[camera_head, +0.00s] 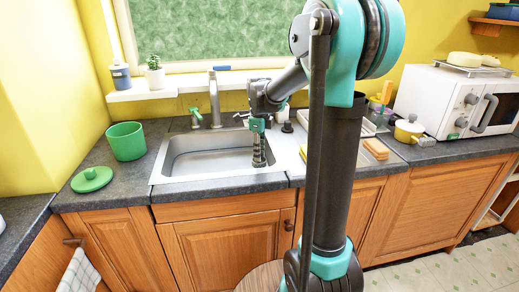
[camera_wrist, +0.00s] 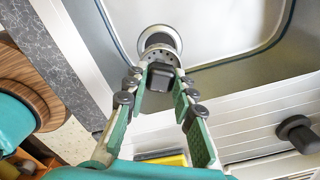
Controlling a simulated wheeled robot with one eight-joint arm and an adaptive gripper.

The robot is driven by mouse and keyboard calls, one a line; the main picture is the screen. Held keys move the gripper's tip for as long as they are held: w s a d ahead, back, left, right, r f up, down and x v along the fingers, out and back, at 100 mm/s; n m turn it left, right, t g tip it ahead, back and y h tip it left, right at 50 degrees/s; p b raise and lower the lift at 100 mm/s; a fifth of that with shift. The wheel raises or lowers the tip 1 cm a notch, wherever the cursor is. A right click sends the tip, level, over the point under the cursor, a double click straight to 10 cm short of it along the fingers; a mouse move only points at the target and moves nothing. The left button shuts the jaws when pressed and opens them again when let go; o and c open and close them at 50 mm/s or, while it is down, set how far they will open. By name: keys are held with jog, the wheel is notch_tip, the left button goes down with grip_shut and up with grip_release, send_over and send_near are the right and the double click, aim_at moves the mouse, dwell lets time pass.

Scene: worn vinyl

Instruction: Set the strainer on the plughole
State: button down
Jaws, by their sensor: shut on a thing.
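My gripper (camera_head: 259,160) reaches down into the right part of the sink basin (camera_head: 205,160). In the wrist view my gripper (camera_wrist: 160,80) is shut on the dark knob of the strainer (camera_wrist: 160,75). The strainer's perforated metal part shows just beyond the fingertips. The round metal plughole (camera_wrist: 160,36) lies right behind it, and the strainer overlaps its near side in the picture. I cannot tell whether they touch. In the head view the strainer and plughole are hidden or too small to make out.
The tap (camera_head: 215,98) stands behind the basin. A green pot (camera_head: 127,141) and its green lid (camera_head: 92,179) are on the left counter. A sponge (camera_head: 376,148), a yellow pot (camera_head: 409,129) and a microwave (camera_head: 458,100) are to the right. A round wooden top (camera_wrist: 28,90) is in front.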

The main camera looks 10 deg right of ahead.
aim_at(259, 163)
jog(key=shift+f, duration=2.7)
jog(key=shift+f, duration=0.15)
jog(key=shift+f, duration=0.35)
jog(key=shift+f, duration=0.65)
jog(key=c, duration=1.2)
grip_release()
jog(key=o, duration=1.2)
jog(key=shift+r, duration=0.15)
jog(key=shift+r, duration=3.4)
